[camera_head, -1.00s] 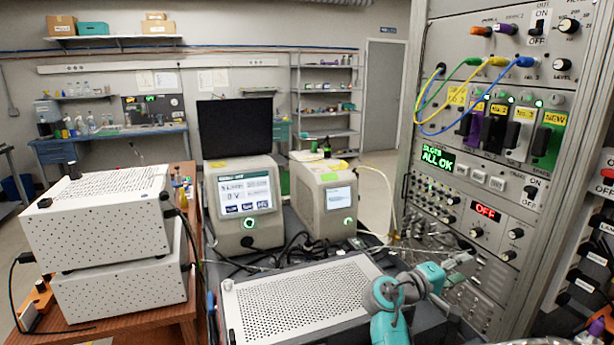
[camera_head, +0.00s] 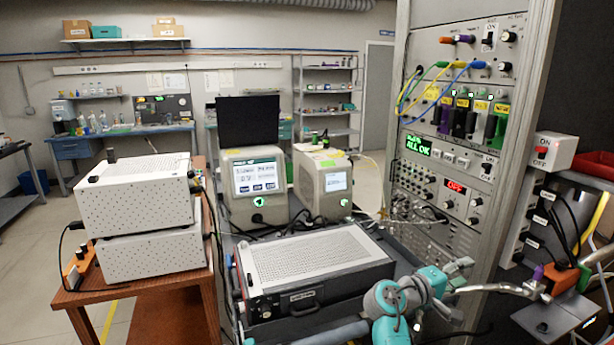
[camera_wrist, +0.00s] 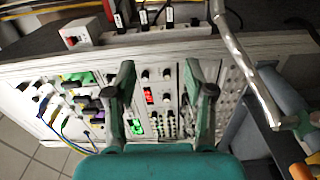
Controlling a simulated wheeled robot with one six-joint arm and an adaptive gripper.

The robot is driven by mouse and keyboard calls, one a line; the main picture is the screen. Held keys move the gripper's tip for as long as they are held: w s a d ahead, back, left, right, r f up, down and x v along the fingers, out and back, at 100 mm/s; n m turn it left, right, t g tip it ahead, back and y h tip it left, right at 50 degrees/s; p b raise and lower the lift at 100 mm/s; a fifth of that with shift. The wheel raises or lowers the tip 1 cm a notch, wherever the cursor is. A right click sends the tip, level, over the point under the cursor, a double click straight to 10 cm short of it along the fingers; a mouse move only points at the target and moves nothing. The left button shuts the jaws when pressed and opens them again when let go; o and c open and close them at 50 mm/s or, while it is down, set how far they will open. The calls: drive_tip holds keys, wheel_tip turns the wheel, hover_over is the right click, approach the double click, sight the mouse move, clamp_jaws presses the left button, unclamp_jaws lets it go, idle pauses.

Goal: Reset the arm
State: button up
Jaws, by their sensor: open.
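My gripper (camera_wrist: 162,90) shows in the wrist view with its two dark fingers spread apart and nothing between them. Beyond the fingers is the instrument rack, lying sideways in that view, with its green and red displays. In the head view my teal and grey arm is bent low at the bottom right, in front of the rack (camera_head: 541,75). The fingers are too small to make out clearly there. Yellow, green and blue cables loop at the rack's upper panel. Its green display (camera_head: 418,145) reads ALL OK and its red display (camera_head: 456,187) reads OFF.
A perforated black-and-white box (camera_head: 310,262) lies left of my arm. A metal bar (camera_wrist: 248,65) passes close to the right of my fingers. A red-button switch box (camera_head: 551,151) sits at the rack's right side. Open floor (camera_head: 25,265) shows at the far left.

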drive_tip(key=s+a+f+n+t+y, duration=0.25)
drive_tip(key=s+f, duration=0.25)
drive_tip(key=f, duration=0.6)
drive_tip(key=s+a+f+n+t+y, duration=0.1)
drive_tip(key=s+a+f+t+y, duration=0.2)
drive_tip(key=f, duration=0.8)
drive_tip(key=s+a+f+y, duration=0.3)
drive_tip(key=s+f, duration=0.2)
drive_tip(key=s, duration=0.3)
drive_tip(key=s+a+f+y, duration=0.25)
drive_tip(key=s+f, duration=0.25)
drive_tip(key=s, duration=0.4)
drive_tip(key=s+a+m+t+y, duration=0.1)
drive_tip(key=s+a+y, duration=0.15)
drive_tip(key=s, duration=0.65)
drive_tip(key=s+a+m+t+y, duration=0.1)
drive_tip(key=s+a+y, duration=0.15)
drive_tip(key=s, duration=0.55)
drive_tip(key=s+a+r+m, duration=0.2)
drive_tip(key=s+r+m, duration=0.3)
drive_tip(key=s+r, duration=1)
drive_tip(key=shift+s+a+t+y, duration=0.25)
drive_tip(key=shift+s+t+y, duration=0.15)
drive_tip(key=shift+t, duration=0.05)
